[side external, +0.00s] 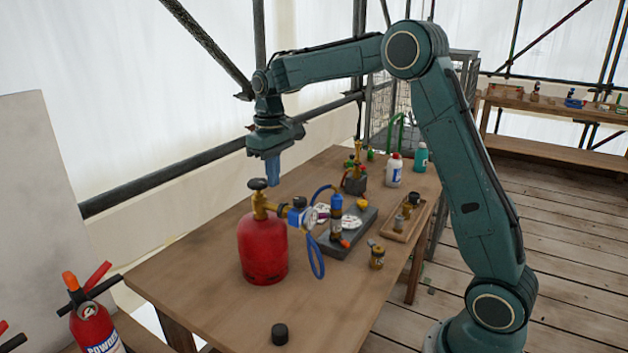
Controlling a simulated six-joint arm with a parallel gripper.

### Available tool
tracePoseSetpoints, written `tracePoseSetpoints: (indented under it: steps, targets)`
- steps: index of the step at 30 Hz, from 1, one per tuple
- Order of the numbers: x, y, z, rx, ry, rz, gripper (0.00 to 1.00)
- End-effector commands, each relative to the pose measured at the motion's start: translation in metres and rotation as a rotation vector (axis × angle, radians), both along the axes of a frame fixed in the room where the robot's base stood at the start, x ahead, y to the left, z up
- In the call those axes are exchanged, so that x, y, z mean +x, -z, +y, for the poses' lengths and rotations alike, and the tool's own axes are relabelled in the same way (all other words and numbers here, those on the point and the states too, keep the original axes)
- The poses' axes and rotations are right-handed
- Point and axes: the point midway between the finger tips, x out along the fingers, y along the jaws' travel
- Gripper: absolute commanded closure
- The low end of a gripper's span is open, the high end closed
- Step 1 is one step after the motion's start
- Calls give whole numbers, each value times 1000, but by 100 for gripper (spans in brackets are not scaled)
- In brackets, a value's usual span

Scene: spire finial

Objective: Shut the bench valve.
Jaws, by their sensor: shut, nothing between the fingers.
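A red gas cylinder (263,250) stands upright on the wooden bench (190,262). A brass valve (262,206) with a dark round handwheel (257,184) sits on top of it. A blue regulator with a gauge (300,214) is joined to the valve's right side, and a blue hose (318,258) loops from it. My gripper (273,184) points down, shut and empty, just right of the handwheel and at about its height in the picture. I cannot tell how far apart they are in depth, or how far the valve is turned.
A dark tray (352,238) with a blue torch stands right of the cylinder. A wooden tray (410,222) holds brass parts. A small brass pot (377,258), white bottle (394,170) and teal bottle (421,157) stand nearby. A black cap (280,333) lies at the front. The left bench is clear.

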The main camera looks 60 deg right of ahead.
Motion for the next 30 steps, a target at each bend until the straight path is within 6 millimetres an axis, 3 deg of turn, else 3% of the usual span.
tracePoseSetpoints:
  steps: [30]
  targets:
    - [2,0,8,0,-2,-3,100]
